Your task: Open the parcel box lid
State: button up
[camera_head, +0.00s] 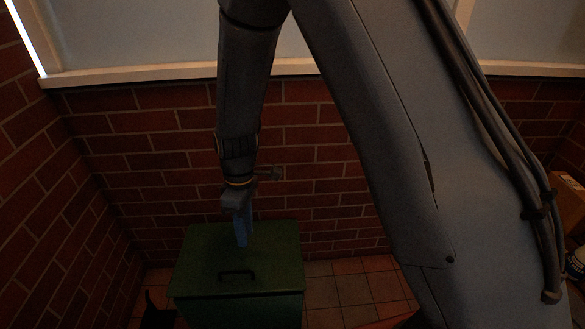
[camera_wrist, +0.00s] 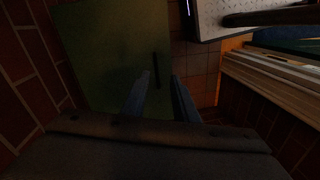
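The parcel box is a green box with a flat green lid (camera_head: 205,255) that lies shut. It stands on the tiled floor against the brick wall. A black bar handle (camera_head: 237,273) is on the lid near its front edge. In the wrist view the lid (camera_wrist: 105,50) fills the upper left and the handle (camera_wrist: 156,70) shows as a dark bar near its right edge. My gripper (camera_head: 243,244) points down above the lid, behind the handle in the head view. In the wrist view its blue fingers (camera_wrist: 161,80) are apart, with nothing between them.
Brick walls (camera_head: 150,165) stand close behind and to the left of the box. Tiled floor (camera_head: 345,290) is clear to its right. A cardboard box (camera_head: 570,200) is at the far right. A dark object (camera_head: 155,314) lies at the box's front left.

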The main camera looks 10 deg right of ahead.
jog(key=s+d+r+m+p, duration=0.2)
jog(key=d+r+p, duration=0.1)
jog(key=r, duration=0.3)
jog(key=s+d+r+m+t+p, duration=0.1)
jog(key=s+d+r+m+p, duration=0.1)
jog(key=d+r+p, duration=0.2)
jog(key=s+d+r+m+p, duration=0.2)
jog(key=d+r+p, duration=0.2)
jog(key=r, duration=0.6)
jog(key=shift+r+m+t+p, duration=0.25)
jog(key=shift+m+t+p, duration=0.05)
jog(key=shift+m+p, duration=0.1)
